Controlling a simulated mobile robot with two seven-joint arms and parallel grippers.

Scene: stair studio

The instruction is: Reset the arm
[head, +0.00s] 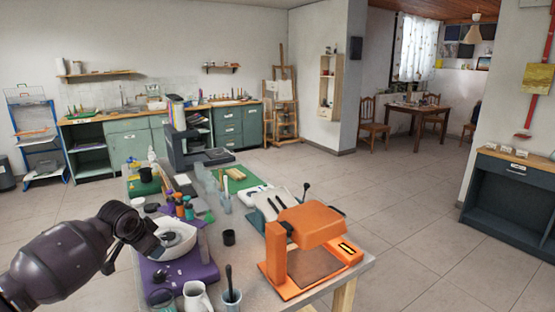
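My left arm comes in from the lower left, a dark, bulky forearm reaching over the near end of the worktable (362,262). Its gripper (158,244) is above a white bowl-like piece (176,240) on a purple mat (198,273). The fingers are dark and small here, so I cannot tell whether they are open or shut or touch the bowl. My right arm and gripper are not in view.
An orange press-like machine (308,235) stands at the table's near right. A white jug (196,297), a cup with a brush (231,298) and small bottles (188,210) crowd the table. Open tiled floor (420,230) lies to the right, before a dark cabinet (512,195).

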